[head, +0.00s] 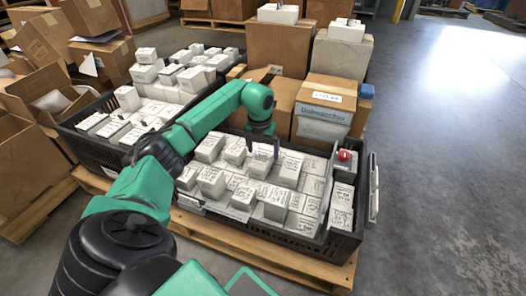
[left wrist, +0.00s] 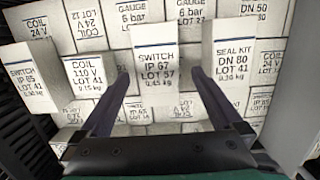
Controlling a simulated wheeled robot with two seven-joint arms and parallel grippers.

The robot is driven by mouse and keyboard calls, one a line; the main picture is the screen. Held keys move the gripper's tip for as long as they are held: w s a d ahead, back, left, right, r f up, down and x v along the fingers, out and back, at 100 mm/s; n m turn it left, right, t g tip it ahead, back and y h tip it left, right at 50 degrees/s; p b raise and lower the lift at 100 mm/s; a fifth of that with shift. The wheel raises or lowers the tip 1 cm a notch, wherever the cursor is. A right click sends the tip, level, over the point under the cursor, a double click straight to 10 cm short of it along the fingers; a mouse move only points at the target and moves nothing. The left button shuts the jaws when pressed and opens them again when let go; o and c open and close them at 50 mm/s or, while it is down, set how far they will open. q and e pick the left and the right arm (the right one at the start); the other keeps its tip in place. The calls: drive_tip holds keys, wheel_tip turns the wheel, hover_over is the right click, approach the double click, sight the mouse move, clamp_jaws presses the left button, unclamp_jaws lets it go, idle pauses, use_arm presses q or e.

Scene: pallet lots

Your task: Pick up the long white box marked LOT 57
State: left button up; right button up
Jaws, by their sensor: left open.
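The long white box marked LOT 57 (left wrist: 160,82) stands in the middle of the left wrist view, its label reading SWITCH IP 67, LOT 57. My left gripper (left wrist: 158,76) is open, with one dark finger on each side of that box in the picture; I see no contact. In the head view my left gripper (head: 263,142) points down over the white boxes in the black crate (head: 282,236). The labels there are too small to tell which box is LOT 57. My right gripper is not in view.
White boxes crowd around it, including SEAL KIT LOT 41 (left wrist: 234,65), COIL LOT 41 (left wrist: 84,75) and SWITCH IP 65 (left wrist: 32,75). The crate stands on a wooden pallet (head: 250,246). A second filled crate (head: 92,152) is at left, cartons (head: 322,108) behind; floor is clear at right.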

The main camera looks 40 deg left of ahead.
sight(262, 157)
use_arm(q)
drive_tip(key=f+b, duration=0.2)
drive_tip(key=f, duration=0.1)
drive_tip(key=f+b, duration=0.2)
drive_tip(key=shift+w+a+f, duration=0.1)
drive_tip(key=shift+w+a, duration=0.15)
drive_tip(key=shift+r, duration=0.2)
drive_tip(key=shift+c, duration=0.6)
clamp_jaws()
drive_tip(key=shift+r, duration=0.1)
